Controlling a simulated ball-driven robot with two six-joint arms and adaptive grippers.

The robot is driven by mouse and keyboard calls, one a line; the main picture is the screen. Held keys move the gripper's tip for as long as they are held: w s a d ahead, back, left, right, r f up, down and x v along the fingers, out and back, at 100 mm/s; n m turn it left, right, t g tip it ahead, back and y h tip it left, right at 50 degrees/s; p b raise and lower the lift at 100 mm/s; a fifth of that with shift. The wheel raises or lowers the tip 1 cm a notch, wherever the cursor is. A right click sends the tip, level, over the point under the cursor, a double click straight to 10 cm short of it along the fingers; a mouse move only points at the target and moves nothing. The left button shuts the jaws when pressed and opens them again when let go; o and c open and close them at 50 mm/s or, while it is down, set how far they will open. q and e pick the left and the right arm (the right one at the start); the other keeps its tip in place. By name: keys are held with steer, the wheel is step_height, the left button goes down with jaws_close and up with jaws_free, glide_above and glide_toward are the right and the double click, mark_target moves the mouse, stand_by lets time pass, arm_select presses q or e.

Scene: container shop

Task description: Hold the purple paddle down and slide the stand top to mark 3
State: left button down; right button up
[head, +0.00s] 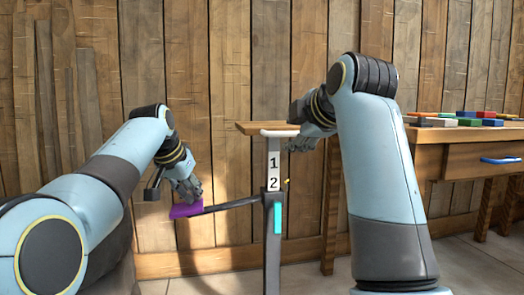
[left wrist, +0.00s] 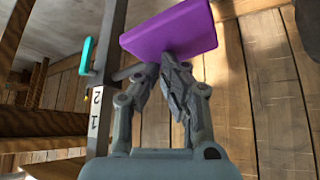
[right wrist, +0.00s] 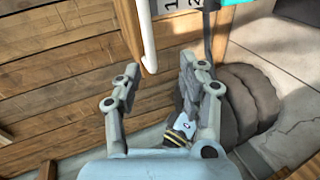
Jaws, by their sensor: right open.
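The stand (head: 272,240) is a dark post with a pale inner column marked 1 and 2 (head: 274,170); no 3 is visible. Its wooden top (head: 256,128) has a white bar handle (head: 280,133) at the edge. The purple paddle (head: 184,211) sits on a dark lever left of the post. My left gripper (head: 190,190) is at the paddle from above. In the left wrist view its fingertips (left wrist: 172,64) are together against the paddle (left wrist: 175,30). My right gripper (head: 305,140) is beside the top; in its wrist view the open fingers (right wrist: 157,85) have the white handle (right wrist: 147,38) between and beyond them.
A teal piece (head: 278,218) is on the post's side. A wooden table (head: 455,135) with several coloured blocks (head: 480,118) and a blue handle (head: 500,160) stands at the right. A plank wall (head: 235,70) is behind.

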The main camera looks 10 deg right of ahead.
step_height(320, 180, up, 2)
steer(key=y, duration=0.1)
steer(key=t+y, duration=0.1)
steer(key=shift+w+r+n+t+y, duration=0.1)
steer(key=shift+r+n+t+y, duration=0.2)
steer(key=shift+n, duration=0.1)
steer(key=n+y, duration=0.3)
glide_toward(293, 133)
steer(key=shift+g, duration=0.4)
steer(key=x, duration=1)
steer(key=shift+w+r, duration=0.15)
steer(key=shift+w, duration=0.25)
steer(key=shift+c, duration=0.2)
jaws_close()
